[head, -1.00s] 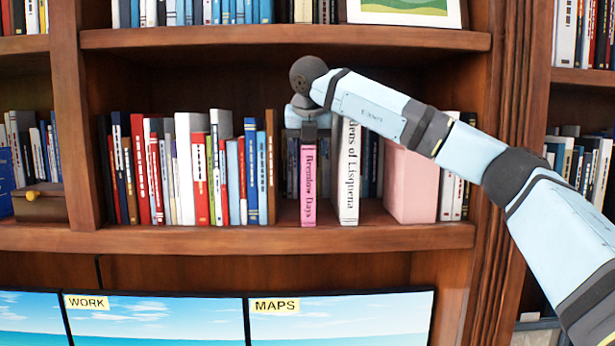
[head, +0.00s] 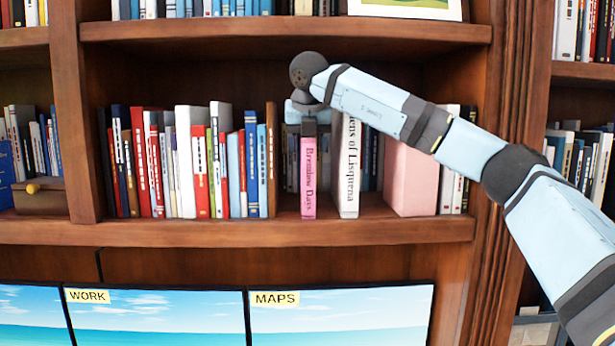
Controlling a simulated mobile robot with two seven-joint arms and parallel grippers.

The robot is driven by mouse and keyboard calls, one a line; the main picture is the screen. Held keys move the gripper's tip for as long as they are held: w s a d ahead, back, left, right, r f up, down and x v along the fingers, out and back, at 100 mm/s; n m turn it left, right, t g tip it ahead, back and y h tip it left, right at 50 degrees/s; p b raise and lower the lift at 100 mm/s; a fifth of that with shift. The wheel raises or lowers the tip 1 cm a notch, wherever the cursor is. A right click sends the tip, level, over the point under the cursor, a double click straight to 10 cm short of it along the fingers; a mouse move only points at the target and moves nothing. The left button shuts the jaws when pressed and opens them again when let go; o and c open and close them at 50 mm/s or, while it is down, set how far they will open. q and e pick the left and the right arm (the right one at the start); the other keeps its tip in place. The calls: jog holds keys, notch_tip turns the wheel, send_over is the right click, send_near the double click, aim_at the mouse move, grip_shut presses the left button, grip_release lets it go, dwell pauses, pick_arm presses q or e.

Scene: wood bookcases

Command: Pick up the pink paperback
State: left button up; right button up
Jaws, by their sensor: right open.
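The pink paperback (head: 308,185), with "Brenlow Days" on its spine, stands upright on the middle shelf, just left of a thick white book (head: 347,175). My right gripper (head: 308,128) is at the top of the pink paperback, with its fingers pointing down. The gripper is open; its finger parts cover the book's upper edge, and I cannot see whether they touch it. My left gripper is not in view.
Several books (head: 190,165) stand in a row to the left on the same shelf (head: 240,231). A pink box-like block (head: 410,180) stands to the right. The upper shelf (head: 280,32) runs above my wrist. Screens labelled WORK and MAPS (head: 340,320) are below.

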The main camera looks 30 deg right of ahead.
grip_shut()
